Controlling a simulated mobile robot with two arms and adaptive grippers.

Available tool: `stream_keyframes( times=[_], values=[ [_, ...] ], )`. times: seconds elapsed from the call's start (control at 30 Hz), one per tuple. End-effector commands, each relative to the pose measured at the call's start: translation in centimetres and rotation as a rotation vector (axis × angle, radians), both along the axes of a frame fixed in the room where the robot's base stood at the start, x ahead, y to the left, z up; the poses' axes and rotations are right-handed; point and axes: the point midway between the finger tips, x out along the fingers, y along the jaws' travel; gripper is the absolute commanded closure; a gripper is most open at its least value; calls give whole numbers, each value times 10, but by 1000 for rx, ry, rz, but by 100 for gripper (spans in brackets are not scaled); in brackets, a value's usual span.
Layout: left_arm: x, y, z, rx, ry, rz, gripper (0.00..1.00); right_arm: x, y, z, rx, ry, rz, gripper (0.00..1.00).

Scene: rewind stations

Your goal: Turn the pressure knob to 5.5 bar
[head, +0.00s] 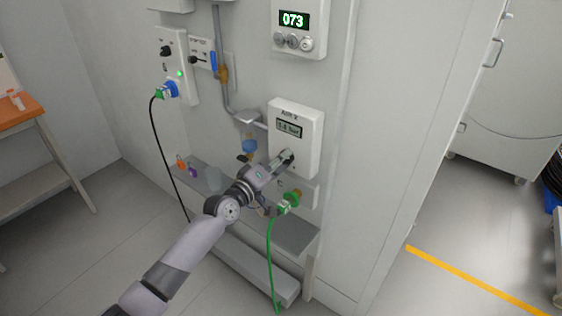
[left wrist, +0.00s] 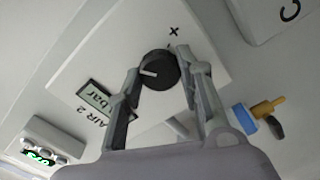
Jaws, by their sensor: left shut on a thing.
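The white AIR 2 box (head: 304,125) is on the wall panel, with a small display (head: 289,127) reading in bar; its digits are too small to read surely. In the left wrist view the black round pressure knob (left wrist: 160,69) with a white pointer line sits on the box face, near a plus mark. My left gripper (head: 287,158) reaches the lower part of the box. In the left wrist view its two fingers (left wrist: 159,66) stand on either side of the knob, shut on it. In the head view the gripper hides the knob. My right gripper is not in view.
A device with a green 073 display (head: 294,19) hangs above. A pipe with a blue-handled valve (head: 214,62) runs at left. A green hose (head: 271,250) hangs from a connector below my gripper. A black cable (head: 166,150) hangs at left. A grey shelf (head: 290,236) juts out below.

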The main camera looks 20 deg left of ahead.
Motion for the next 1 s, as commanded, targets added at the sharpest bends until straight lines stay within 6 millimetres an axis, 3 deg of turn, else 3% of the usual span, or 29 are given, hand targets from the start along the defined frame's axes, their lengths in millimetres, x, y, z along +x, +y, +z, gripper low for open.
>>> stream_keyframes(
  times=[0.27, 0.3, 0.57, 0.87, 1.0],
  values=[
    [0, 0, -1, 1, 3, -1, 94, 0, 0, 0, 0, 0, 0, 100],
    [0, 0, -1, 1, 3, -1, 64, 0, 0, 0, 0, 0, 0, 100],
    [0, 0, -1, 0, 1, 0, 47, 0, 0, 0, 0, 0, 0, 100],
    [-1, 0, 0, -1, 0, 0, 46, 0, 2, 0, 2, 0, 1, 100],
    [-10, 3, -2, 0, 2, 0, 46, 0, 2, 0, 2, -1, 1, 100]
  ],
)
